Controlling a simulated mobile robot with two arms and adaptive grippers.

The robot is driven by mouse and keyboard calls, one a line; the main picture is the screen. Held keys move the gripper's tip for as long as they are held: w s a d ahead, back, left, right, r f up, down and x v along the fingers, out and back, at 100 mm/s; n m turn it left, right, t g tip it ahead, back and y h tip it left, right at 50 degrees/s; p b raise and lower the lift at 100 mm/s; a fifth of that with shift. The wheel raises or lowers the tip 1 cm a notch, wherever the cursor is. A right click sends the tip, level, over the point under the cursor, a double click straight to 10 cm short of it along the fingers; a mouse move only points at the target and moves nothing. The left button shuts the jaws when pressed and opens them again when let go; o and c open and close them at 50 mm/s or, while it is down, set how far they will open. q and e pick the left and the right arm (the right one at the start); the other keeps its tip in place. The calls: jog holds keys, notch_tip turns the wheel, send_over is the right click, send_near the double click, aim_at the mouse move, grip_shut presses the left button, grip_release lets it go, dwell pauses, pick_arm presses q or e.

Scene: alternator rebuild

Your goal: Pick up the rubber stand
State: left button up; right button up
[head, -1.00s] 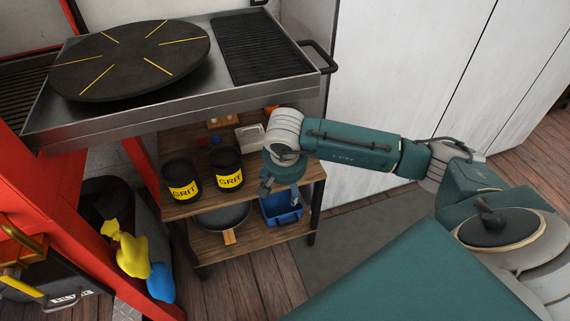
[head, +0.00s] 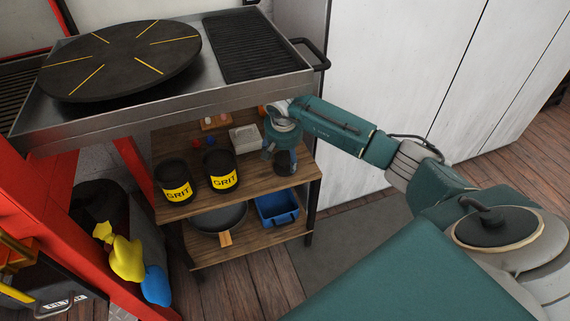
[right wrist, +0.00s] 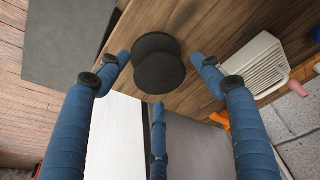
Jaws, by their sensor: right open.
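The rubber stand seems to be the black round piece (right wrist: 160,74) near the front edge of the wooden shelf. In the head view a dark cylinder (head: 286,162), likely the same piece, stands on the upper shelf, partly behind my gripper. My right gripper (right wrist: 160,62) is open. Its blue fingers spread on both sides of the black piece, with the third finger below it in the picture. Whether any finger touches it I cannot tell. In the head view the right gripper (head: 273,151) is small, its fingertips hard to make out. My left gripper is not in view.
Two black GRIT cups (head: 222,171) stand left on the upper shelf (head: 250,187). A pale ribbed box (head: 245,139) sits behind. A pan (head: 217,218) and a blue bin (head: 277,208) are below. A metal tray with a black disc (head: 122,60) overhangs the shelves.

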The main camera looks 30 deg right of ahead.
jog(key=shift+x, duration=1.1)
jog(key=c, duration=1.2)
jog(key=shift+r, duration=0.1)
